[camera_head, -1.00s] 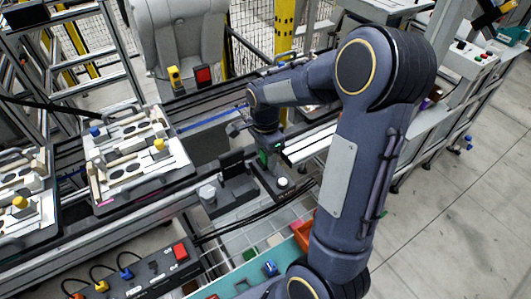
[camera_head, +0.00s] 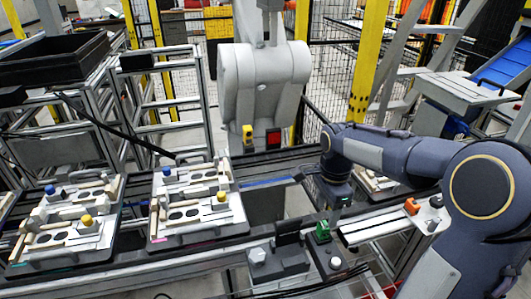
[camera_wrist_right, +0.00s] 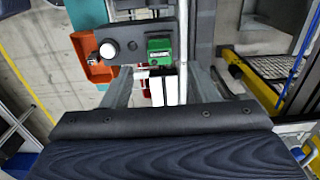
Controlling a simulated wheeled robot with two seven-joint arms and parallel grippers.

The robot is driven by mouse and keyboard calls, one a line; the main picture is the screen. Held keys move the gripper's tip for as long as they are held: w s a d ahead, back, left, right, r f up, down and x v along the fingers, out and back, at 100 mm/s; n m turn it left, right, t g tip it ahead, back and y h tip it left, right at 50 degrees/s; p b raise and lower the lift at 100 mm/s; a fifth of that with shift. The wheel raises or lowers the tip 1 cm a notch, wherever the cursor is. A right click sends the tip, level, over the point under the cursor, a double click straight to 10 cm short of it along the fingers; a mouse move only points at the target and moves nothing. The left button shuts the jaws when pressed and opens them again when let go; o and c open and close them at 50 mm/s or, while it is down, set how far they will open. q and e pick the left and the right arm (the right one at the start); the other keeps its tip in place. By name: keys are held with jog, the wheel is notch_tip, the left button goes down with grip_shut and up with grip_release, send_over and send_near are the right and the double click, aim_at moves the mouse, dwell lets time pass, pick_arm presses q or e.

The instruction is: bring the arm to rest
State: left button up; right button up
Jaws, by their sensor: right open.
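My right arm (camera_head: 400,160) comes in from the right of the head view, bent at the elbow, and its forearm reaches left over the conveyor line. My right gripper (camera_head: 340,203) hangs from its end, pointing down near a dark station with a green block (camera_head: 322,231) and a white button (camera_head: 336,263). In the wrist view the two fingers of the right gripper (camera_wrist_right: 162,88) stand apart with nothing seen held. The green block (camera_wrist_right: 160,50) and the white button (camera_wrist_right: 108,49) lie beyond the fingertips there. My left gripper is out of view.
Two pallets (camera_head: 158,237) with wooden strips and blue and yellow knobs sit on the conveyor at left. A grey machine (camera_head: 262,80) stands behind the line. A black bin (camera_head: 52,60) sits on a rack. An orange bin (camera_wrist_right: 88,55) shows in the wrist view.

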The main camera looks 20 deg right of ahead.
jog(key=s+a+r+n+t+y, duration=0.2)
jog(key=s+a+n+t, duration=0.3)
jog(key=s+a+n, duration=0.8)
jog(key=s+n+y, duration=0.1)
jog(key=s+n, duration=0.3)
jog(key=shift+a+n+t+y, duration=0.25)
jog(key=shift+n+t+y, duration=0.05)
jog(key=shift+y, duration=0.1)
